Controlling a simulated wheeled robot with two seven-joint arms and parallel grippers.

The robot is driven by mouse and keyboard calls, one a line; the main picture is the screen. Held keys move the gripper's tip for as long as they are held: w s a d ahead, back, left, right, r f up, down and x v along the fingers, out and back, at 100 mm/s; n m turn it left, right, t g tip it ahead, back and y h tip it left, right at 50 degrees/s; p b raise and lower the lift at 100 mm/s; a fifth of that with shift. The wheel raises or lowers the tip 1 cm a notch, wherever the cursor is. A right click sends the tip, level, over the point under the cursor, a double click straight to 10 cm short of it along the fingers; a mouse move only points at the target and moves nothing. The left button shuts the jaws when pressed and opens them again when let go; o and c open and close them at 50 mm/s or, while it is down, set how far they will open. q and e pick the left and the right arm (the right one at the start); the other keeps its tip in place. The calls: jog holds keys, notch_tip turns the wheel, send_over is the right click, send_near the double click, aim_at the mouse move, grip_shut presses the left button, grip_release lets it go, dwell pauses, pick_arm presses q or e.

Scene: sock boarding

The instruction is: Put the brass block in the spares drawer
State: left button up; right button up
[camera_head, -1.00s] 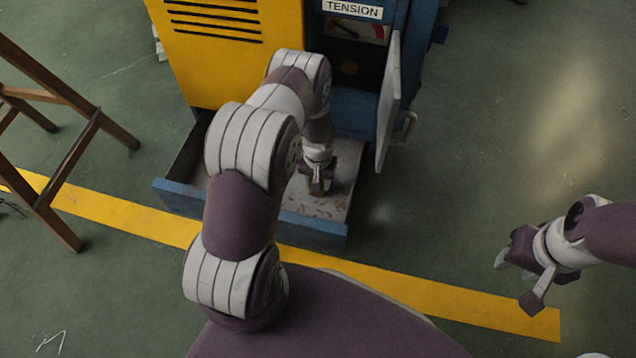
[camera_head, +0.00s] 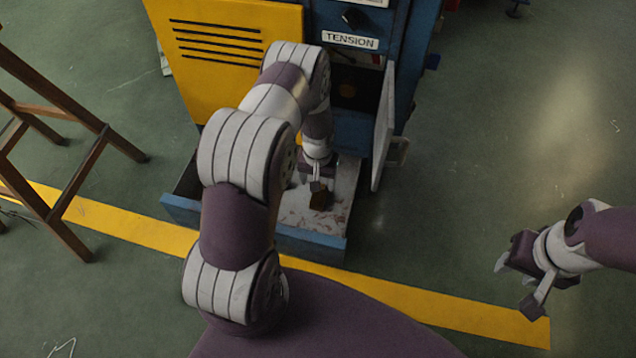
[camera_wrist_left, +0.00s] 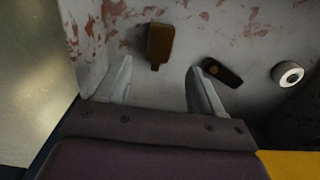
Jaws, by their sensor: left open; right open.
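The brass block (camera_head: 321,199) lies on the stained floor of the open spares drawer (camera_head: 296,241), a blue-fronted drawer low in the machine. In the left wrist view the brass block (camera_wrist_left: 160,42) sits just beyond and between my open fingertips, apart from them. My left gripper (camera_head: 316,184) is inside the drawer space, right by the block; its two pale fingers (camera_wrist_left: 159,72) hold nothing. My left arm hides the left part of the drawer. My right gripper (camera_head: 516,280) is open and empty over the floor at the right.
A small door (camera_head: 384,128) stands open above the drawer, right of my left gripper. A wooden stand (camera_head: 75,180) is at the left. The floor at the right is clear.

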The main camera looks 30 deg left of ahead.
pick_arm(q)
jog(key=s+d+r+m+t, duration=0.1)
jog(key=s+d+r, duration=0.2)
jog(key=r, duration=0.8)
jog(key=s+d+r+m, duration=0.1)
jog(key=s+d+r, duration=0.2)
jog(key=r, duration=0.9)
jog(key=s+d+r, duration=0.2)
jog(key=s+r, duration=0.2)
jog(key=s, duration=0.3)
jog(key=shift+s+d+r+m+p, duration=0.15)
jog(key=shift+s+r+m+p, duration=0.15)
jog(key=shift+m+p, duration=0.1)
